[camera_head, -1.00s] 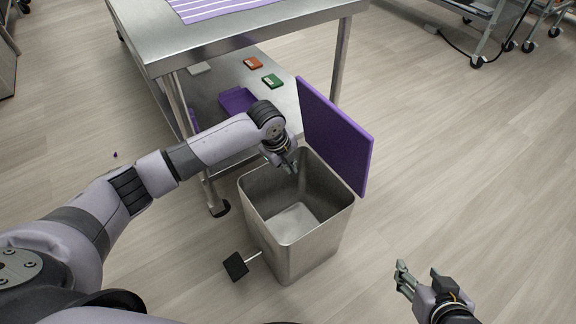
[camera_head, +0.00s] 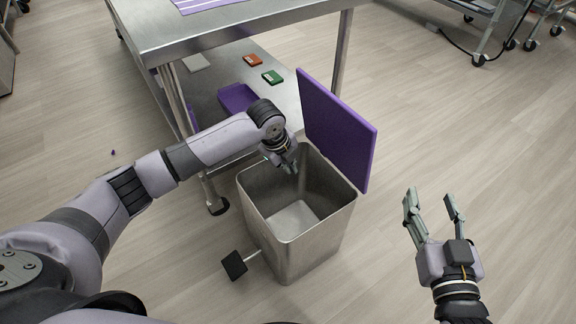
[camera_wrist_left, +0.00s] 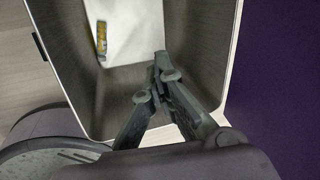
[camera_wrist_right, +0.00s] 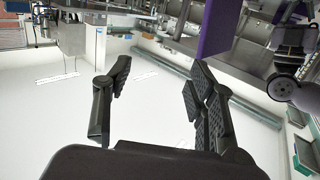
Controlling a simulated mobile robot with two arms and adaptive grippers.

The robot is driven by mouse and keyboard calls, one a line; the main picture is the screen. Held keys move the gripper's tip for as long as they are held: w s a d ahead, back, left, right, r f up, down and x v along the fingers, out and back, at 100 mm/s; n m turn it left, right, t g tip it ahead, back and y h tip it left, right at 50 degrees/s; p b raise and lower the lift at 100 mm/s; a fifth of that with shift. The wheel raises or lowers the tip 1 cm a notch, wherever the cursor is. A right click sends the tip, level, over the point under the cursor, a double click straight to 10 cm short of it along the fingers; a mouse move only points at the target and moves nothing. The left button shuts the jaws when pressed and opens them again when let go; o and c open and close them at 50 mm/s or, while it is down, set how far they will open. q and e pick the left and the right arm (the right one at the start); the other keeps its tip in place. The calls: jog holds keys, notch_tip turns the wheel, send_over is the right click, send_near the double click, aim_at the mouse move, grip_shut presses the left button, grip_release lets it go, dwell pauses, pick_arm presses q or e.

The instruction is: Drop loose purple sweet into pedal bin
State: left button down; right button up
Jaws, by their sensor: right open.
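A small purple speck (camera_head: 113,152), which looks like the loose purple sweet, lies on the floor at the left in the head view. The steel pedal bin (camera_head: 262,222) stands in the middle with its purple lid (camera_head: 337,130) raised. My left gripper (camera_head: 291,168) points down at the bin's back rim, over the opening. In the left wrist view its fingers (camera_wrist_left: 160,72) meet at the tips, with nothing visible between them. My right gripper (camera_head: 432,200) is open and empty over the floor, right of the bin; its spread fingers also show in the right wrist view (camera_wrist_right: 157,85).
A steel table (camera_head: 240,32) stands behind the bin. Its lower shelf holds a purple tray (camera_head: 238,97), an orange box (camera_head: 253,60) and a green box (camera_head: 272,77). The bin's black pedal (camera_head: 233,264) sticks out front left. A small yellow patch (camera_wrist_left: 101,38) shows inside the bin.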

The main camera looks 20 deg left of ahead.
pick_arm(q)
jog(key=shift+f, duration=0.1)
pick_arm(e)
jog(key=shift+w+a+r+t, duration=0.1)
jog(key=shift+r+t, duration=0.2)
jog(key=shift+r, duration=0.2)
pick_arm(q)
jog(key=c, duration=1.9)
grip_release()
jog(key=v, duration=1.2)
